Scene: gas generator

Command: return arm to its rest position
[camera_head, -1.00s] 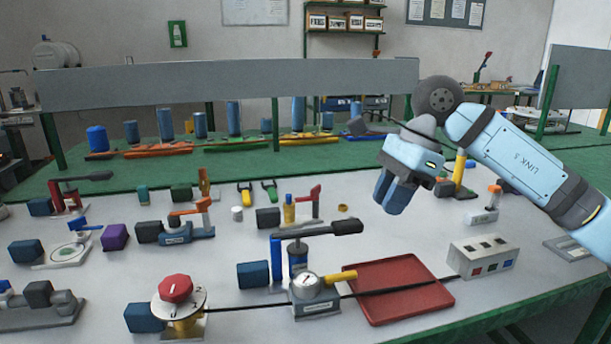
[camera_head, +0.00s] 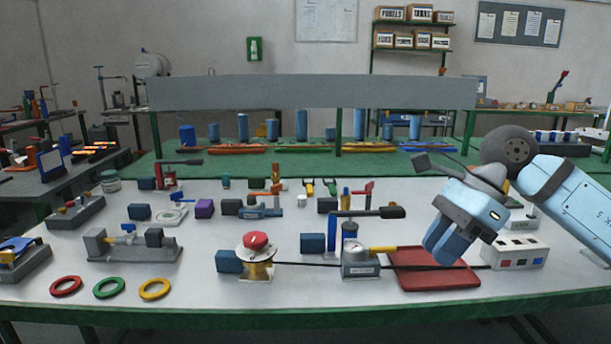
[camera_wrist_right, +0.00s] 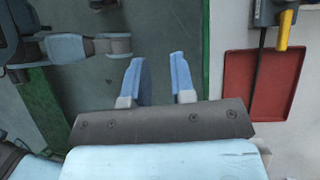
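My right arm comes in from the right in the head view. Its gripper (camera_head: 441,252) hangs with blue fingers pointing down, in front of the red tray (camera_head: 425,276) in the picture. In the right wrist view the two fingers (camera_wrist_right: 157,62) stand apart with nothing between them. That view shows them over the floor, beside the green bench edge (camera_wrist_right: 214,50), with the red tray (camera_wrist_right: 262,82) off to the right. My left gripper does not show clearly in either view.
The bench (camera_head: 330,287) holds a red-knobbed valve (camera_head: 256,243), a gauge unit (camera_head: 361,262) and a grey switch box (camera_head: 516,254) close to the gripper. Red, green and yellow rings (camera_head: 109,288) lie front left. A grey panel (camera_head: 310,92) stands behind.

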